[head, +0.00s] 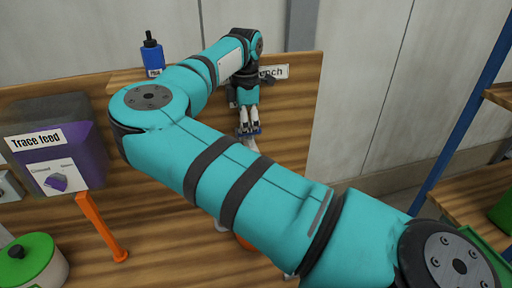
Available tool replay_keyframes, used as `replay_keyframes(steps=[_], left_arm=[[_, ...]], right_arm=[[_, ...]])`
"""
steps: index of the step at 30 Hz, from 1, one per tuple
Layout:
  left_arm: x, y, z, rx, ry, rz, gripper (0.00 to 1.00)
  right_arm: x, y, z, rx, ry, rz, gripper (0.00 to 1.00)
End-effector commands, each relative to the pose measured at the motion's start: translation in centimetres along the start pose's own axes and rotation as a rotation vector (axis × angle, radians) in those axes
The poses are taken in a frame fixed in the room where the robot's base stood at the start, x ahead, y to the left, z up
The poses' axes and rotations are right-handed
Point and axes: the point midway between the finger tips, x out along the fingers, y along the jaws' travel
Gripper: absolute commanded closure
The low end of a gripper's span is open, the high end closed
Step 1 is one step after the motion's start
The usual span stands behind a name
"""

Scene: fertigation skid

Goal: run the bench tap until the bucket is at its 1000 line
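My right gripper (250,128) points down in front of the wooden back panel, below a sign partly hidden by my arm that ends in "nch" (273,72). Its pale fingertips are at a small blue part (257,131), which looks like the tap's handle. I cannot tell whether the fingers are closed on it or only touch it. A pale piece, perhaps the tap body (249,143), shows just below. My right forearm covers the area under it. No bucket, 1000 line or water stream can be made out. My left gripper is not in view.
A purple and grey "Trace feed" box (75,150) with an orange lever (102,228) is at left. A green-lidded tub (28,262) stands at the lower left. A blue bottle (152,56) stands on a ledge. A blue-framed shelf (462,125) is at right.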

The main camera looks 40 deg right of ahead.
Motion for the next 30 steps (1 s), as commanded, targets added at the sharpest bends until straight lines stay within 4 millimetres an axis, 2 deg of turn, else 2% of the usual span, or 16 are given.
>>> replay_keyframes(steps=[1,19,23,30], left_arm=[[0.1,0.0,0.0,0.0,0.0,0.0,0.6],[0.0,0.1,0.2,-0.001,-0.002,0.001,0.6],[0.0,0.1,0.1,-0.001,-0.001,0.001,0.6],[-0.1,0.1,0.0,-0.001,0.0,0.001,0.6]], right_arm=[[0.5,-0.3,0.5,0.01,-0.006,-0.011,0.75],[-0.1,-0.1,0.4,0.006,-0.007,-0.003,0.75],[-1.6,0.0,0.4,0.005,-0.006,0.001,0.75],[-6.8,0.0,0.3,0.005,-0.006,0.004,0.75]])
